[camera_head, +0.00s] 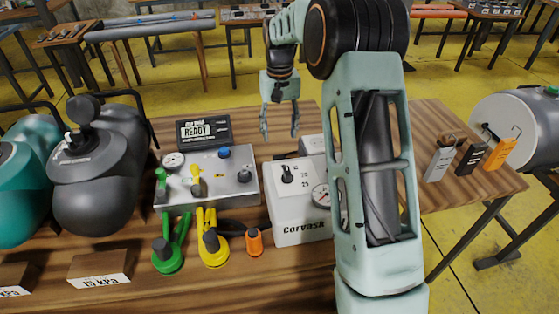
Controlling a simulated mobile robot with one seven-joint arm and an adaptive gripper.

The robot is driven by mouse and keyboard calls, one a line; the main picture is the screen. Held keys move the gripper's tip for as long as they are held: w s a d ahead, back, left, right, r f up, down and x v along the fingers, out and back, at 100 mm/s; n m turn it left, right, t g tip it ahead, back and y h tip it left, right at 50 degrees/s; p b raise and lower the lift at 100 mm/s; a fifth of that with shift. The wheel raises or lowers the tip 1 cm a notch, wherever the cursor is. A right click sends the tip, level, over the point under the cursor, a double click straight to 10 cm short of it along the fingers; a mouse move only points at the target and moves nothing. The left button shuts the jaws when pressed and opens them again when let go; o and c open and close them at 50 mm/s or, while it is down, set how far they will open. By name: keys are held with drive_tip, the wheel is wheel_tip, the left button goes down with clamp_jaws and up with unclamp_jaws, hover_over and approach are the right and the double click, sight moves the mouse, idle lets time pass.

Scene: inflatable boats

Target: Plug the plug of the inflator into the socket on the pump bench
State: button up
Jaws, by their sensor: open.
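A white box marked Corvask (297,232), with a black knob and a round gauge, stands on the wooden bench (140,291); it looks like the inflator. My arm hides its right side. A black cable or hose (232,226) lies to its left, near a small orange piece with a dark top (254,242). I cannot tell whether that piece is the plug. No socket can be made out clearly. My gripper (280,133) is open and empty, fingers pointing down, above and behind the white box.
A grey control panel (235,191) with valves and a READY display (204,130) stands left of the box. Green (167,257) and yellow (214,249) fittings lie in front. Several tags (440,160) stand right.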

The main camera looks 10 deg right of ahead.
drive_tip(key=shift+f, duration=0.1)
hover_over(280, 158)
drive_tip(key=shift+w+f, duration=0.1)
drive_tip(key=shift+f, duration=2.6)
wheel_tip(280, 158, down, 5)
drive_tip(key=shift+f, duration=0.1)
drive_tip(key=shift+c, duration=0.6)
drive_tip(key=c, duration=1)
